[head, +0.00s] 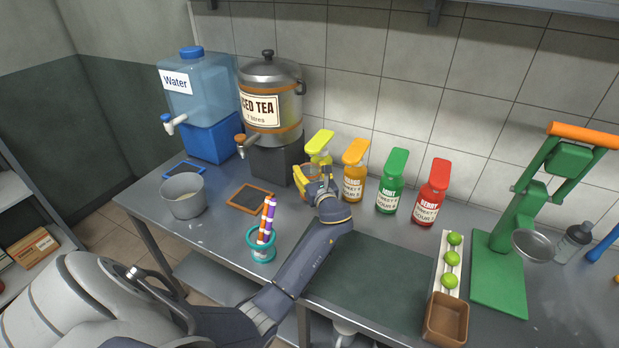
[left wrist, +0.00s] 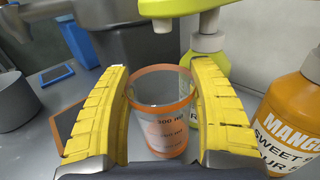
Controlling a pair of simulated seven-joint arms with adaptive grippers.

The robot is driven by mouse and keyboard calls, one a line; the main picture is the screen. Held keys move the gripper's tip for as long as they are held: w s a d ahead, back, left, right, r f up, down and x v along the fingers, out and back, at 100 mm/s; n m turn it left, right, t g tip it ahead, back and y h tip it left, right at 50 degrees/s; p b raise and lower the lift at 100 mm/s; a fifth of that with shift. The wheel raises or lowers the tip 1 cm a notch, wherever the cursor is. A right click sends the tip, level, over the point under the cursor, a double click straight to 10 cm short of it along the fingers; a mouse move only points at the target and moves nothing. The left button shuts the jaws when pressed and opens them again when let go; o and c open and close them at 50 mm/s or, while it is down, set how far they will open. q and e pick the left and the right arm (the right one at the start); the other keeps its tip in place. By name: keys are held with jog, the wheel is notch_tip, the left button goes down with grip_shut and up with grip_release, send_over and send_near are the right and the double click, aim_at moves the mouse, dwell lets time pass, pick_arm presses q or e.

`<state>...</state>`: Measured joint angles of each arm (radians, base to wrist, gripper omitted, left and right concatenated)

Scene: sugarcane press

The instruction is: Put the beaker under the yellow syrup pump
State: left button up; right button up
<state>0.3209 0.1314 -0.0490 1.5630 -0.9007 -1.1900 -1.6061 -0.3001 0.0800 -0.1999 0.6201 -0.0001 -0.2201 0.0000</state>
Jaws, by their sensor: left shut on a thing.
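The clear beaker (left wrist: 160,125) with orange bands and markings is upright between the yellow fingers of my left gripper (left wrist: 157,88) in the left wrist view. In the head view my left gripper (head: 310,180) is at the yellow syrup pump (head: 319,145) and mostly hides the beaker. The gripper is shut on the beaker. In the left wrist view the yellow pump (left wrist: 209,48) stands just behind and right of the beaker, its nozzle above and beyond the beaker's rim. I cannot tell whether the beaker's base touches the table. My right gripper is not in view.
The orange mango bottle (head: 353,185) stands close right of the gripper, then the green mint (head: 391,196) and red berry (head: 428,207) bottles. The iced tea dispenser (head: 270,100) is at left behind. A teal cup with straws (head: 262,252) stands in front, left of my forearm.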

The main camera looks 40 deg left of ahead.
aim_at(306, 172)
pick_arm(q)
jog(key=shift+f, duration=1.4)
jog(key=o, duration=1.5)
jog(key=shift+f, duration=0.1)
jog(key=shift+o, duration=0.2)
jog(key=v, duration=1.2)
jog(key=shift+r, duration=0.2)
